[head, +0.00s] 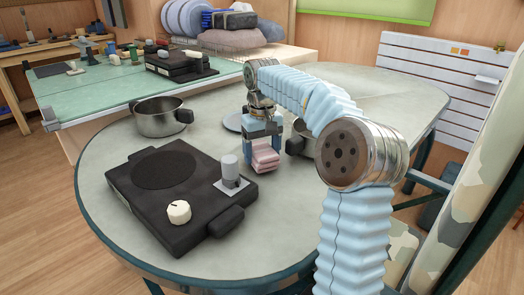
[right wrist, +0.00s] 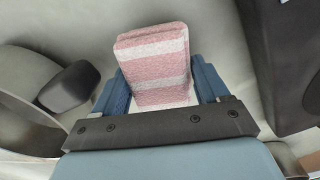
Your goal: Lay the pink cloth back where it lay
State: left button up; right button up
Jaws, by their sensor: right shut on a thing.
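The pink cloth (head: 265,156) is a folded, pink and pale striped pad. My right gripper (head: 263,145) is shut on it and points down over the table, between the black hotplate and a pot at its right. In the right wrist view the cloth (right wrist: 155,65) sits between the two blue fingers of the gripper (right wrist: 162,90). I cannot tell whether its lower edge touches the table. My left gripper is in neither view.
A black hotplate (head: 205,185) with a white knob and a grey cylinder lies at the front left. A steel pot (head: 158,120) stands behind it. Another pot (head: 299,143) is partly hidden by my arm. The table's front right is clear.

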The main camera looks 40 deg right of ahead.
jog(key=shift+f+b, duration=0.3)
jog(key=shift+f, duration=0.25)
jog(key=o, duration=0.9)
jog(key=shift+o, duration=0.2)
notch_tip(320, 180, up, 14)
jog(key=p, duration=0.4)
